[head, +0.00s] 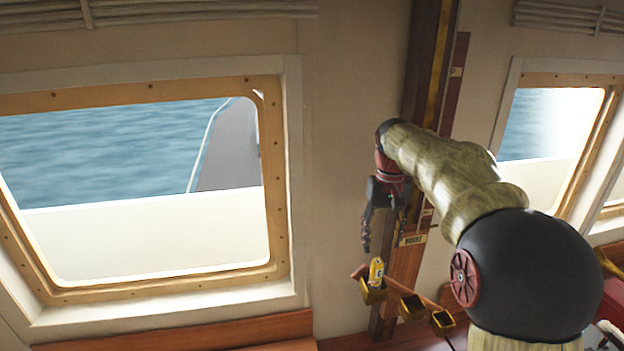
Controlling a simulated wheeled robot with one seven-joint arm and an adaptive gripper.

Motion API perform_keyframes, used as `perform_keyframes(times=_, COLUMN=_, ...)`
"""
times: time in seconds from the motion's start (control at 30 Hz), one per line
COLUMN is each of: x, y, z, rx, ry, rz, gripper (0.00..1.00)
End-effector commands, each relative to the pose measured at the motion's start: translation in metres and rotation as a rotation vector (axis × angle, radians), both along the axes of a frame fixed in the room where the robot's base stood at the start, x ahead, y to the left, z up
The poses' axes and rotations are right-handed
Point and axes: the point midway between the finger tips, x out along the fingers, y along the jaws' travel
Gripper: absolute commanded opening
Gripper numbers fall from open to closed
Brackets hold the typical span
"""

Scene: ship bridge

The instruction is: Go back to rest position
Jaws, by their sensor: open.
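My gripper (384,235) hangs at the end of my arm, right of the middle of the head view, in front of a wooden post. It points down with its two fingers apart and nothing between them. Below it, a small yellow object (376,270) stands upright in the left one of several small box-like holders (373,296). The fingertips are above this object and apart from it in the picture.
Two more small holders, one of them here (411,308), sit along a wooden rail to the right. A large window (140,200) fills the left, and another window (545,130) is behind my arm. A wooden ledge (200,335) runs along the bottom.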

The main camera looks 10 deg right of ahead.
Motion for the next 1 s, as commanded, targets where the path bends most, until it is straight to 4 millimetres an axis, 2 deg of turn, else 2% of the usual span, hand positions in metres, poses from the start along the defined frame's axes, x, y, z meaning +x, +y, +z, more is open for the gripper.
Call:
perform_keyframes(times=0.1, x=0.008, y=-0.002, z=-0.001, rx=-0.007, ry=-0.029, rz=-0.006, gripper=0.49)
perform_keyframes(times=0.17, x=0.006, y=-0.001, z=-0.015, rx=-0.007, ry=-0.029, rz=-0.010, gripper=0.49)
perform_keyframes(times=0.23, x=0.000, y=0.000, z=-0.031, rx=-0.005, ry=-0.023, rz=-0.015, gripper=0.49)
perform_keyframes(times=0.37, x=-0.025, y=0.007, z=-0.050, rx=-0.008, ry=-0.039, rz=-0.021, gripper=0.49)
perform_keyframes(times=0.47, x=-0.054, y=0.019, z=-0.068, rx=-0.013, ry=-0.068, rz=-0.017, gripper=0.49)
perform_keyframes(times=0.67, x=-0.124, y=0.050, z=-0.112, rx=-0.025, ry=-0.155, rz=0.008, gripper=0.49)
perform_keyframes(times=0.8, x=-0.173, y=0.070, z=-0.148, rx=-0.031, ry=-0.220, rz=0.032, gripper=0.49)
perform_keyframes(times=1.0, x=-0.236, y=0.093, z=-0.202, rx=-0.036, ry=-0.311, rz=0.072, gripper=0.49)
